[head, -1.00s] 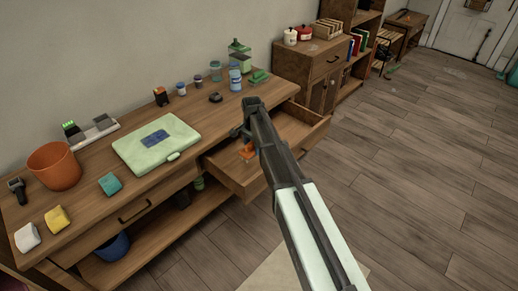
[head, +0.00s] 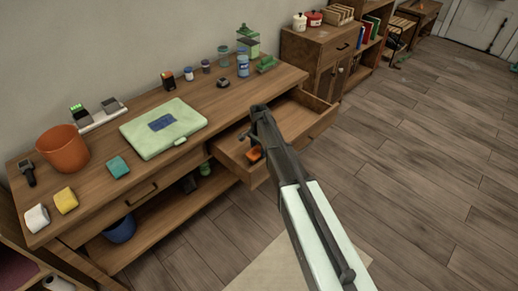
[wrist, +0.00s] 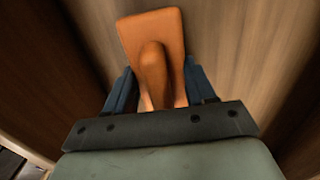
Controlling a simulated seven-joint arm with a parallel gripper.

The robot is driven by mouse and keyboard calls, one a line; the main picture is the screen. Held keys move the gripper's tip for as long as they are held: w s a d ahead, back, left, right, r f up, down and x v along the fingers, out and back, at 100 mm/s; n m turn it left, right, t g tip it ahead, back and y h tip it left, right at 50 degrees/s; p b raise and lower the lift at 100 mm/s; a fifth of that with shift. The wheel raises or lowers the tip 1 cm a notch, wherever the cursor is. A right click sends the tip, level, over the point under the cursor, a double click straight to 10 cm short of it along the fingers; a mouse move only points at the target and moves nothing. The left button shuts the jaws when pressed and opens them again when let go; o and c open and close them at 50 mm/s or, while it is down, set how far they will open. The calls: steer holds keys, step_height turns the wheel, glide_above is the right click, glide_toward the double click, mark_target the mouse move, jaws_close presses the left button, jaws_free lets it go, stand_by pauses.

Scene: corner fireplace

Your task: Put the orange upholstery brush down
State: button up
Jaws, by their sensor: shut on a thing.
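The orange upholstery brush (head: 254,155) is held in my gripper inside the outline of the open wooden drawer (head: 312,136). In the wrist view the brush (wrist: 172,22) shows a flat orange block with a rounded handle toward me. The blue fingers of my gripper (wrist: 158,84) are on either side of the handle, shut on it. In the head view my arm's dark end hides most of the gripper (head: 250,143) and part of the drawer. Wooden surfaces lie close around the brush; I cannot tell whether it touches the drawer floor.
The desk top (head: 95,190) above the drawer holds a pale green case (head: 160,140), an orange pot (head: 63,149), a teal sponge (head: 118,167), a yellow sponge (head: 65,200) and several jars at the back. The drawer's right part looks empty. Open floor lies to the right.

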steer(key=shift+f, duration=0.1)
steer(key=o, duration=1)
step_height(320, 180, up, 12)
steer(key=shift+r, duration=0.15)
stand_by(0.4)
